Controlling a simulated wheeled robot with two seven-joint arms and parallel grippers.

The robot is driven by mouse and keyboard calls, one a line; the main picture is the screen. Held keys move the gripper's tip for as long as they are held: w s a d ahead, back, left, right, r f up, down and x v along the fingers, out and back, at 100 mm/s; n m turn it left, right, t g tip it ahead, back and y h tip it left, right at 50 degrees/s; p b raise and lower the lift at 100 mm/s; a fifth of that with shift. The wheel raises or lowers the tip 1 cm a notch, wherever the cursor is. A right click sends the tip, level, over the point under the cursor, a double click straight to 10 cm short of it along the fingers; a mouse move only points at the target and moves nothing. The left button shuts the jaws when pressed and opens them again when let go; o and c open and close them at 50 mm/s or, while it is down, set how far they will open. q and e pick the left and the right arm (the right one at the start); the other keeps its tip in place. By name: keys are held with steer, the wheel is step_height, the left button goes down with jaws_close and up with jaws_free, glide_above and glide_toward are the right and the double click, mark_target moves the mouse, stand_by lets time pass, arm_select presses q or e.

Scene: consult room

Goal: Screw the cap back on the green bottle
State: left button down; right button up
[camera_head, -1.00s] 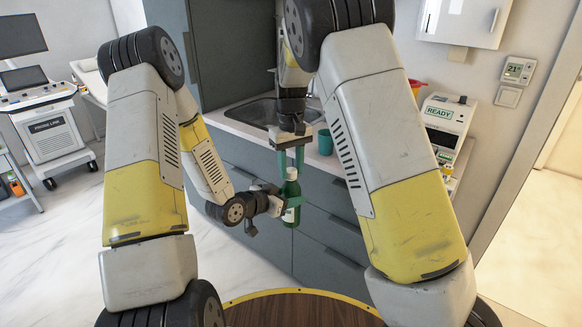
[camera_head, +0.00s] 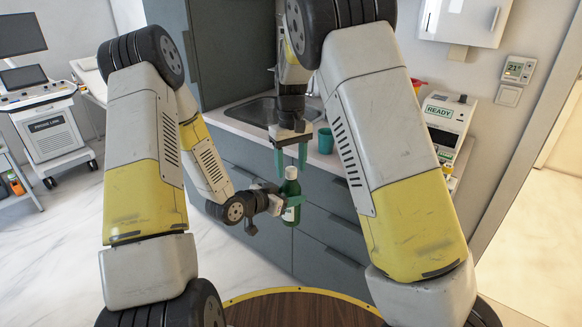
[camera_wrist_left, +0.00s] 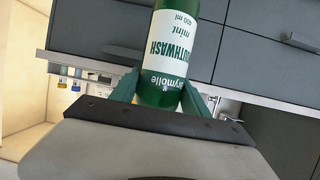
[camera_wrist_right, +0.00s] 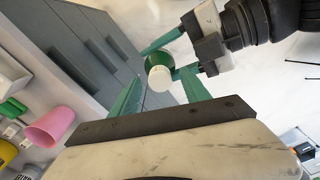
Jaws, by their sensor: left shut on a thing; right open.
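The green mouthwash bottle (camera_head: 291,188) stands upright in mid-air in front of the grey cabinets, with its label in the left wrist view (camera_wrist_left: 172,48). My left gripper (camera_head: 291,203) is shut around the bottle's body; its green fingers also flank the bottle in the left wrist view (camera_wrist_left: 160,92). A white cap (camera_wrist_right: 160,78) sits on the bottle's top in the right wrist view and shows small in the head view (camera_head: 291,172). How tight it is cannot be told. My right gripper (camera_head: 291,162) is open, pointing down just above the cap, fingers apart and empty.
A sink (camera_head: 262,111) is in the counter behind the grippers, with a teal cup (camera_head: 325,141) beside it. A white device reading READY (camera_head: 441,122) stands at the right. Grey drawers (camera_head: 325,235) lie close behind the bottle. A pink cup (camera_wrist_right: 52,127) shows in the right wrist view.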

step_height(320, 180, up, 12)
steer(key=shift+f, duration=0.25)
stand_by(0.3)
